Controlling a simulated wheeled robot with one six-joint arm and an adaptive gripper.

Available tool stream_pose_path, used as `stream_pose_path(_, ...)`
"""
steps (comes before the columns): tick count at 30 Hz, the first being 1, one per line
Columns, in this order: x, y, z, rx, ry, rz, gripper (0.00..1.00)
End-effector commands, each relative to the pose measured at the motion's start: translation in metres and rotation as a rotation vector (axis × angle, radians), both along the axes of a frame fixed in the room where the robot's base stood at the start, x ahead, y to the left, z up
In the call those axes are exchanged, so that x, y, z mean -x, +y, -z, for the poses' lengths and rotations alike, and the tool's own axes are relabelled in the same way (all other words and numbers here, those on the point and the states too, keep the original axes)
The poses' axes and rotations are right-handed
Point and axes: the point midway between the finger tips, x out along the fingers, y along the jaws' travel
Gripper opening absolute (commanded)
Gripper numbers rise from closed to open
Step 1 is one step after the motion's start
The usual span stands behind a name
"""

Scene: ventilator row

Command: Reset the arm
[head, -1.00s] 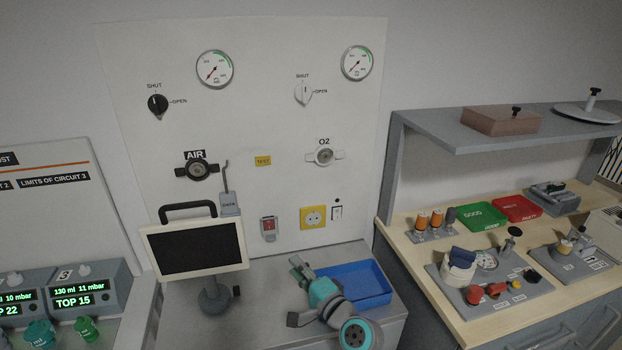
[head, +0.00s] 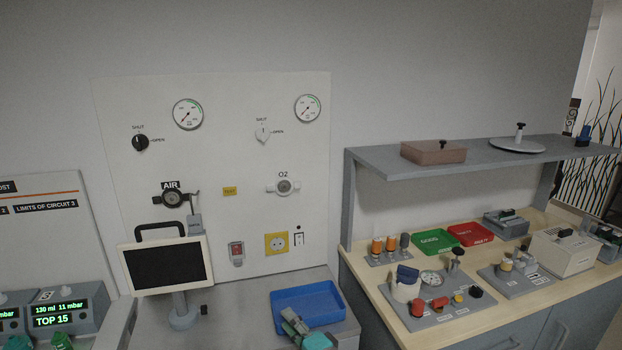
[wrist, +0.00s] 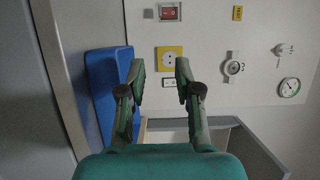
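My gripper (wrist: 160,82) shows in the wrist view with its two green-grey fingers apart and nothing between them. In the head view part of my gripper (head: 296,326) shows at the bottom edge, over the front of the blue tray (head: 325,290). The blue tray also shows left of the fingers in the wrist view (wrist: 97,95). The tray looks empty where I can see it. The rest of my arm is below the head picture.
A dark-screened monitor (head: 166,267) stands left of the tray. Behind is a wall panel with gauges (head: 188,114), AIR and O2 valves, and a yellow socket (head: 276,243). To the right, a wooden bench holds green (head: 436,242) and red (head: 470,234) trays and several devices under a grey shelf (head: 480,150).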

Motion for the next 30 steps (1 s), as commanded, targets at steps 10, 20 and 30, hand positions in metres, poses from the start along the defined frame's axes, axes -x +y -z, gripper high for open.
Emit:
stream_pose_path(10,0.024,-0.021,0.034,0.066,-0.006,0.056,0.33)
stream_pose_path(20,0.074,-0.058,0.087,0.197,-0.019,0.148,0.33)
stream_pose_path(30,0.185,-0.124,0.152,0.474,-0.054,0.29,0.33)
